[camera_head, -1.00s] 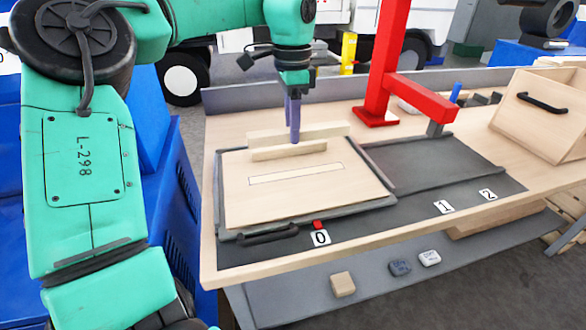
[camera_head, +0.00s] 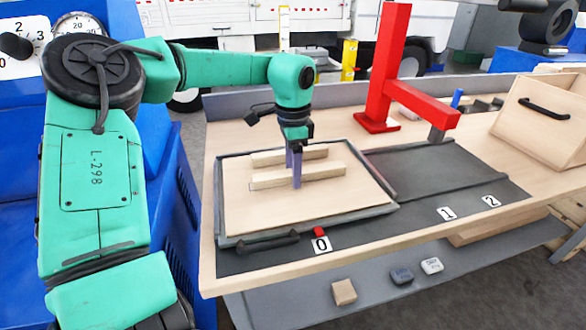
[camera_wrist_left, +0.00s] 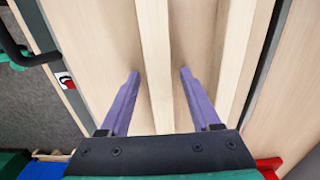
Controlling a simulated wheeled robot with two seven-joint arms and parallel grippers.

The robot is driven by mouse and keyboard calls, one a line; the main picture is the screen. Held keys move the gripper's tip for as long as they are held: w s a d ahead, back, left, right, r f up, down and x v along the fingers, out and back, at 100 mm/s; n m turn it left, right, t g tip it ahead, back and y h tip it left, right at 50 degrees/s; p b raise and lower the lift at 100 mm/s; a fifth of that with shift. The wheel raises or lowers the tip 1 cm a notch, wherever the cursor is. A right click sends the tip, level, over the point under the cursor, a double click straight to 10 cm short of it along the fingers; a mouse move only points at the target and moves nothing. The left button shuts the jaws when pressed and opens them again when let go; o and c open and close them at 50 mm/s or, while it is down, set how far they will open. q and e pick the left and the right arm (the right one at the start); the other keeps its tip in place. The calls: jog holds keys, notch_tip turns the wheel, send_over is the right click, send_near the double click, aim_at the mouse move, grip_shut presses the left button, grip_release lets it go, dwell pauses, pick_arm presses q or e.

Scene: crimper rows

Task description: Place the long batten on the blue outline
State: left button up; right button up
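The long batten (camera_head: 325,174) is a pale wooden bar lying flat on the wooden board, over the outline, which it almost wholly hides. A thin bit of line seems to show at its left end; exact alignment cannot be told. My left gripper (camera_head: 294,182) is down at the middle of the batten. In the left wrist view its purple fingers (camera_wrist_left: 159,73) stand apart on either side of the long batten (camera_wrist_left: 155,40), with gaps, so it is open. A shorter batten (camera_head: 268,158) lies behind, roughly parallel. My right gripper is out of view.
The wooden board (camera_head: 250,215) sits in a grey-rimmed tray with a black handle (camera_head: 268,242). A red post with an arm (camera_head: 393,80) stands behind and right. A dark mat with labels 1 (camera_head: 446,213) and 2 (camera_head: 492,201) is clear. A wooden box (camera_head: 545,115) stands far right.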

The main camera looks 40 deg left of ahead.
pick_arm(q)
notch_tip(320, 180, up, 12)
jog(key=shift+r+p, duration=0.15)
jog(key=shift+p, duration=0.3)
dwell(0.4)
